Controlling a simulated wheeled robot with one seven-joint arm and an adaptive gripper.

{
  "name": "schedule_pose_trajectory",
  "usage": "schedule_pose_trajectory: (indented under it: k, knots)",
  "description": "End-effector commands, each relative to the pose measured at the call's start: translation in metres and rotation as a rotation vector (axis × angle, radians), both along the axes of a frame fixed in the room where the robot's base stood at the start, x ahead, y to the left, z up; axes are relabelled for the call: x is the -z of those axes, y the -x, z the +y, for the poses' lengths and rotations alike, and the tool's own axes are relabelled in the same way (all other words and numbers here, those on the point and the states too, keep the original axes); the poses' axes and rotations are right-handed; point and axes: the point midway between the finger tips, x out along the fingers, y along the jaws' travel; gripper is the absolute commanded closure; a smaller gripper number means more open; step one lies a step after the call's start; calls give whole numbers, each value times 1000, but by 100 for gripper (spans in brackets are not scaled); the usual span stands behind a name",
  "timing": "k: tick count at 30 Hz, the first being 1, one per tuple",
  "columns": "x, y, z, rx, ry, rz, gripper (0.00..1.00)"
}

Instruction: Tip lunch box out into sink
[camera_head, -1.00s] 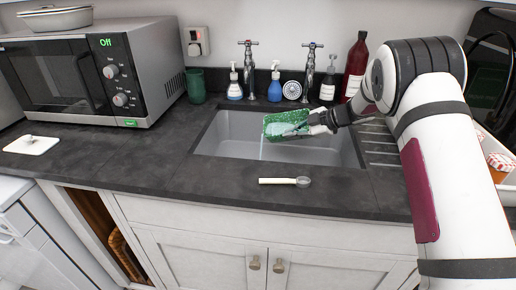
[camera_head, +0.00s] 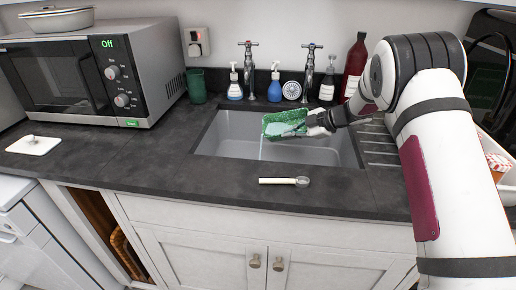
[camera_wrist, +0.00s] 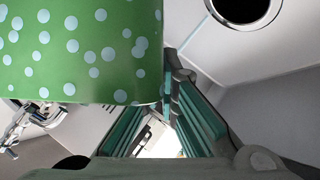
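The lunch box (camera_head: 285,122), green with pale dots, is held tilted above the sink (camera_head: 230,140), clear of its floor. It also fills the upper left of the wrist view (camera_wrist: 80,50). My gripper (camera_head: 314,124) is shut on the box's right end. In the wrist view its teal-padded fingers (camera_wrist: 168,90) meet the box's edge; the exact contact is partly hidden. A thin pale vertical line runs below the box's left corner; I cannot tell whether it is liquid or part of the sink.
Two taps (camera_head: 248,70) (camera_head: 309,73) stand behind the sink, with a blue soap bottle (camera_head: 274,86) and a red bottle (camera_head: 355,68). A white-handled utensil (camera_head: 284,181) lies in front. A microwave (camera_head: 95,75) and green cup (camera_head: 196,87) are left.

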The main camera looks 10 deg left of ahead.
Motion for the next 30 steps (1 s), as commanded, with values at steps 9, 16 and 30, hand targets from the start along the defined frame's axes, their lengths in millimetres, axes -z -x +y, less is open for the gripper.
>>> schedule_pose_trajectory:
  k: [9, 16, 30]
  knots:
    - [-2, 2, 1, -1, 11, -19, 100]
    - [-2, 3, 2, 1, 19, -34, 100]
    - [-4, 4, 3, 2, 38, -66, 100]
